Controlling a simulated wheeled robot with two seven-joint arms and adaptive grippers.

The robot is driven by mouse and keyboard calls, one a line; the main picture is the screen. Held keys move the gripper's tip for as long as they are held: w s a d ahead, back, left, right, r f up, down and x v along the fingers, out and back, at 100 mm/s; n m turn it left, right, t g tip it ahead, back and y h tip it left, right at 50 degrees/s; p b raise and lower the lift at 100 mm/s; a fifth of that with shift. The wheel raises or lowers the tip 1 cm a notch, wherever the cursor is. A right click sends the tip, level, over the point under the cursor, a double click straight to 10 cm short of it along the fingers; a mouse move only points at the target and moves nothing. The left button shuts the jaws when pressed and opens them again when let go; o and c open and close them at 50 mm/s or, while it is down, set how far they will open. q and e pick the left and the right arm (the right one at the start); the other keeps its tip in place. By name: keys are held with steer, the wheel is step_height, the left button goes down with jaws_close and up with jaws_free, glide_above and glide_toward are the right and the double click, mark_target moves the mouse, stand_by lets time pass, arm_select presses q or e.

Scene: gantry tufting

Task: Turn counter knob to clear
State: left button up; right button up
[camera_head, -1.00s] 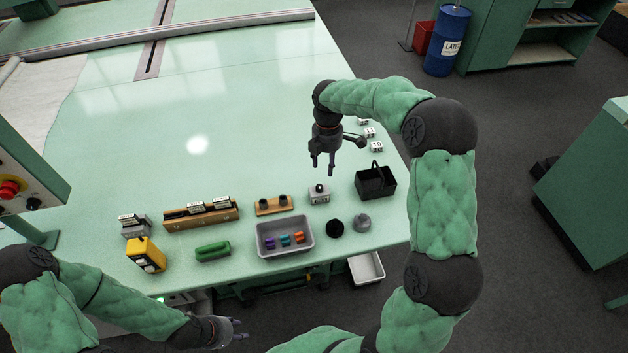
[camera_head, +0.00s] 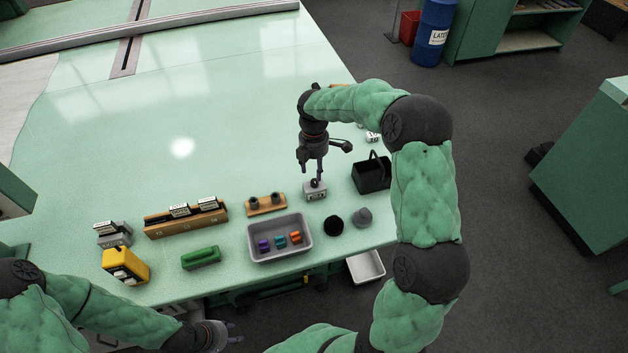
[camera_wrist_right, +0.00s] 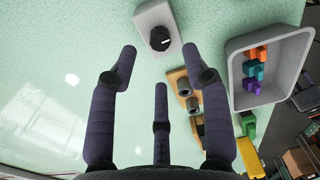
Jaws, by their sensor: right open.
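The counter (camera_head: 315,193) is a small light grey box with a black knob on top, on the green table right of the wooden two-post holder. In the right wrist view the counter (camera_wrist_right: 157,16) shows at the top, its black knob (camera_wrist_right: 160,39) bearing a white pointer mark. My right gripper (camera_head: 312,178) is above the counter, pointing down, its fingers spread and empty. In the wrist view the knob lies just beyond the fingertips, apart from them. My left gripper (camera_head: 228,333) is low at the table's front edge; its fingers are too small to judge.
A grey tray (camera_head: 280,257) with colored pieces, a black basket (camera_head: 358,176), and a black round piece (camera_head: 334,225) and grey one (camera_head: 362,217) stand close around the counter. A wooden rack (camera_head: 158,229), green block (camera_head: 200,257) and yellow device (camera_head: 125,265) stand left.

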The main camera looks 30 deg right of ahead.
mark_target(314, 181)
steer(key=shift+f+b, duration=0.6)
steer(key=shift+f, duration=2.2)
jaws_close()
